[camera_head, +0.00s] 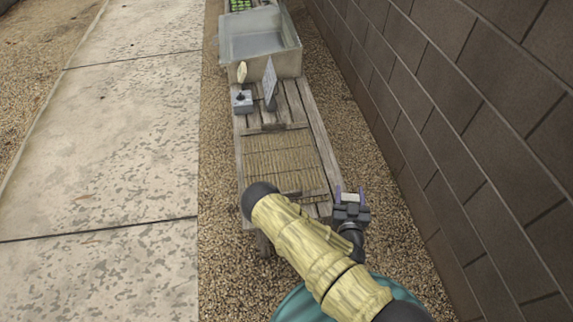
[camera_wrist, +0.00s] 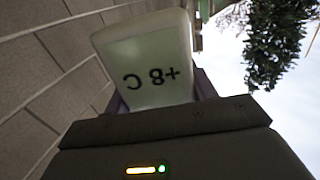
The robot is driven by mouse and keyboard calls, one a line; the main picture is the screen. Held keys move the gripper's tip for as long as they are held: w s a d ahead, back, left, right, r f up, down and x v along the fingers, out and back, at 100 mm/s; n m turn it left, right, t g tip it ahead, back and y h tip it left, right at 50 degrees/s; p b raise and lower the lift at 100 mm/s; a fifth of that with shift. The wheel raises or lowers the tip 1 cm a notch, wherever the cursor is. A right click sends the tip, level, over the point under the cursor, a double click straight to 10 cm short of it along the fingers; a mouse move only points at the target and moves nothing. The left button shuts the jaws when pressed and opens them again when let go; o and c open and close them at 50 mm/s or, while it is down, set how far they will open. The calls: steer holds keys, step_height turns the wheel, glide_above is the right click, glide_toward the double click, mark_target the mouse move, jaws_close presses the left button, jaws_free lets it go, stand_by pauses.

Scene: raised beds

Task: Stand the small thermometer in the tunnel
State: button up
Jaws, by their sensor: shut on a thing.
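My gripper (camera_head: 350,192) is shut on the small thermometer (camera_head: 349,197), a pale block held out over the gravel at the right of the bench's near end. In the wrist view the thermometer (camera_wrist: 150,62) fills the space between the jaws, and its face reads "+8 C" upside down. A grey box-like structure (camera_head: 288,62) with a pale, smooth inside stands at the far end of the bench. I cannot tell whether it is the tunnel.
The wooden bench (camera_head: 316,125) carries a slatted mat (camera_head: 285,160), a small grey box with a black knob (camera_head: 242,101), a cream oval piece (camera_head: 241,71) and an upright grey panel (camera_head: 270,82). A block wall (camera_head: 460,110) bounds the right; paving (camera_head: 130,130) lies clear at left.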

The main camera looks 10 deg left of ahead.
steer(key=w+a+f+y+b, duration=0.1)
steer(key=w+a+f+b, duration=0.55)
steer(key=f+b, duration=0.6)
steer(key=n+y+b, duration=0.3)
steer(key=y+b, duration=0.1)
steer(key=b, duration=1.8)
glide_above(296, 192)
steer(key=s, duration=0.3)
steer(key=f, duration=0.1)
steer(key=d+f, duration=0.1)
steer(key=f, duration=0.1)
steer(key=shift+s+f+g, duration=0.2)
steer(key=shift+g, duration=0.1)
step_height(296, 192, down, 6)
steer(key=shift+f+b, duration=0.15)
steer(key=shift+b, duration=1.05)
steer(key=shift+f+b, duration=0.8)
steer(key=shift+f, duration=1.05)
steer(key=shift+f, duration=0.1)
